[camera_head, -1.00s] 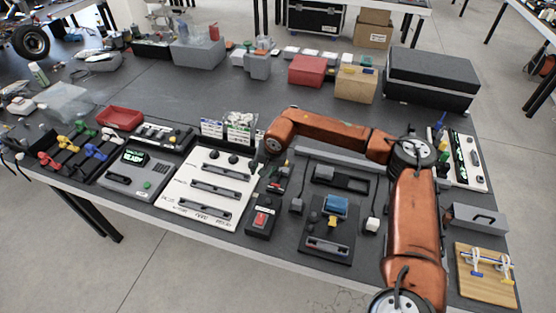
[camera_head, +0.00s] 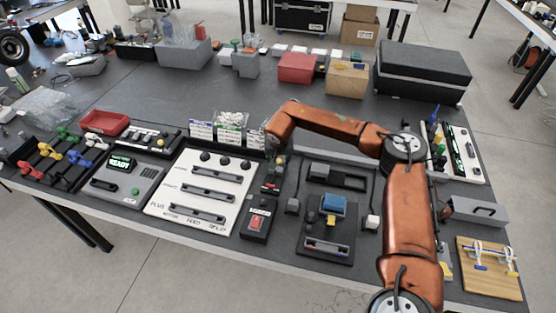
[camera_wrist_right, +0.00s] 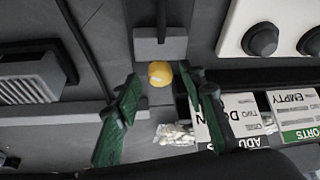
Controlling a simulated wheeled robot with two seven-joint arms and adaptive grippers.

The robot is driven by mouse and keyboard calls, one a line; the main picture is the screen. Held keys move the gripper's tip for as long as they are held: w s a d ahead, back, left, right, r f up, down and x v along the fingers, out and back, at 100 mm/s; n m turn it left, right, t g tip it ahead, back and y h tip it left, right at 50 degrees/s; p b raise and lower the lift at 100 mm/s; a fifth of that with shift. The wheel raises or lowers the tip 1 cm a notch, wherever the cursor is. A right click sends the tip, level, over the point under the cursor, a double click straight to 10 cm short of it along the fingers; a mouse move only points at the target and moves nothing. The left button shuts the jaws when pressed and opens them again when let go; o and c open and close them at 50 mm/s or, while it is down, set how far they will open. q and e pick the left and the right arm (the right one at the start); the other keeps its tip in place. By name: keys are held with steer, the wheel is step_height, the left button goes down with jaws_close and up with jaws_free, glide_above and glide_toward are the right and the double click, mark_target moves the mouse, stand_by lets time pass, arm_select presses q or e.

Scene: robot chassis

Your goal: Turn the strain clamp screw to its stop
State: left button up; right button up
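A round yellow knob (camera_wrist_right: 160,74), which looks like the clamp screw's head, sits at a grey block (camera_wrist_right: 160,45) in the right wrist view. In the head view a small yellow part (camera_head: 281,160) shows on a narrow dark device (camera_head: 272,184) right of the white panel. My right gripper (camera_wrist_right: 164,115) is open, its green fingers apart on either side of the knob's line, with no visible contact. In the head view my right gripper (camera_head: 273,150) is small and partly hidden by its own wrist, over the device's far end. My left gripper is not in view.
The white slotted panel (camera_head: 200,190) lies left of the device, and a box with a red switch (camera_head: 257,222) stands in front. Label cards (camera_head: 201,130) and a clear bag stand behind. A blue-topped fixture (camera_head: 333,206) is to the right.

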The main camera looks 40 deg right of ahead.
jaws_close()
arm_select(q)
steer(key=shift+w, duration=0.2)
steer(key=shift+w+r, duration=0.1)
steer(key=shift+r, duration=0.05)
arm_select(e)
steer(key=shift+r, duration=0.1)
steer(key=shift+a+r+m+g+h+p, duration=0.1)
steer(key=shift+m+g+h+p, duration=0.25)
steer(key=shift+m+p, duration=0.7)
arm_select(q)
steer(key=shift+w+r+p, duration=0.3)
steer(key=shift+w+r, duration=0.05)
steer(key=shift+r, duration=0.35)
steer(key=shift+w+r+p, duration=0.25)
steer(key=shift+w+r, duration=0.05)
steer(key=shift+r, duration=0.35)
arm_select(e)
steer(key=shift+w+m+g+h, duration=0.15)
steer(key=shift+m+g+h, duration=0.35)
steer(key=shift+m, duration=1.45)
jaws_free()
